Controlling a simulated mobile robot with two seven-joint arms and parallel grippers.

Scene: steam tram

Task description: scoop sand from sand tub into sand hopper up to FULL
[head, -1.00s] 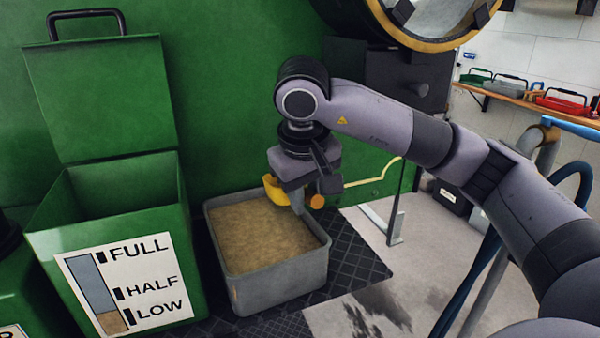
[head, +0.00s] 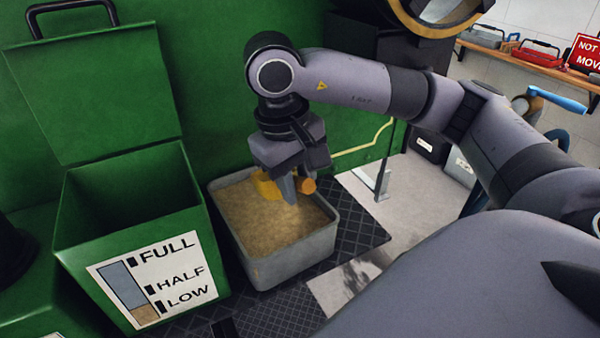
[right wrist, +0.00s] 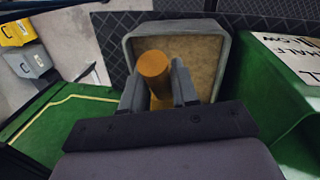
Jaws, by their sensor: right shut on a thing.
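The grey sand tub (head: 262,270) stands on the dark tread plate, filled with tan sand (head: 250,222). The green sand hopper (head: 75,235) is at the left with its lid raised. Its front gauge (head: 150,280) reads FULL, HALF and LOW, and the sand-coloured band is near LOW. My right gripper (head: 296,190) is over the tub, pointing down, shut on the scoop's orange handle (head: 308,186). The scoop's yellow part (head: 265,184) is at the sand's far side; whether it touches the sand is unclear. The right wrist view shows the handle (right wrist: 153,68) between the fingers. My left gripper is not in view.
A green wall stands close behind the tub. The dark tread plate (head: 350,225) lies right of the tub, with pale floor beyond. The hopper adjoins the tub's left side.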

